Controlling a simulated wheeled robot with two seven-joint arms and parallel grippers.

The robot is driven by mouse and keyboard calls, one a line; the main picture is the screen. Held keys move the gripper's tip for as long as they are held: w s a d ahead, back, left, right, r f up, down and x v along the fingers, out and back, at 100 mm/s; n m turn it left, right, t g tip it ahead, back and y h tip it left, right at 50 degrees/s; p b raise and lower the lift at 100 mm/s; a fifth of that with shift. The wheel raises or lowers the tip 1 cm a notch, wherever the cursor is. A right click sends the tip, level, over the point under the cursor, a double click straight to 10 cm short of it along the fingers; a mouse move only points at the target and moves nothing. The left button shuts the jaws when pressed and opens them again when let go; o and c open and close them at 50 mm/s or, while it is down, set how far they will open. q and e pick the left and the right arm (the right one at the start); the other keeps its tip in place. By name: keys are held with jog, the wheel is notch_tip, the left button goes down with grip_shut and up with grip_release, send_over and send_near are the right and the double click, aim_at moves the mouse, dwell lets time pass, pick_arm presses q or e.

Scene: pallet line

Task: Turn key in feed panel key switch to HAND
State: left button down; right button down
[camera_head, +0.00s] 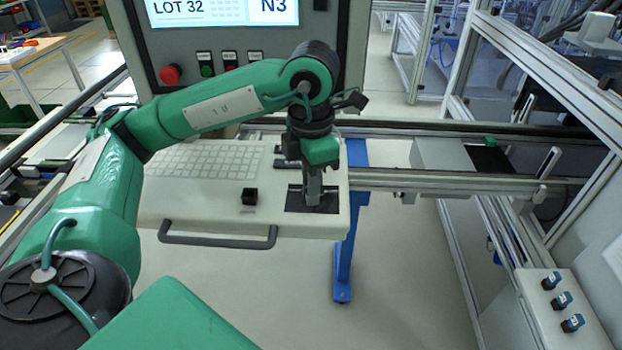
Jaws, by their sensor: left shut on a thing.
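My left arm reaches in from the left over a light console shelf (220,220). My left gripper (313,200) points down at a dark plate (328,205) near the shelf's right end. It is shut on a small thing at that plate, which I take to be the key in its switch. The fingers hide the key and switch, so the key's direction and the HAND marking cannot be read. My right gripper is out of view.
A grey bar handle (215,241) runs along the front edge. Behind stands a panel with a screen (220,12) and red button (170,74). A box with blue knobs (561,300) is at lower right.

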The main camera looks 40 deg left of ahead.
pick_arm(q)
jog(key=n, duration=0.4)
jog(key=shift+d+f, duration=0.1)
jog(key=c, duration=0.9)
grip_release()
jog(key=shift+c, duration=0.2)
jog(key=shift+r+p, duration=1.25)
jog(key=shift+r, duration=1.3)
jog(key=shift+r+p, duration=0.85)
jog(key=shift+r, duration=0.2)
jog(key=shift+f, duration=0.1)
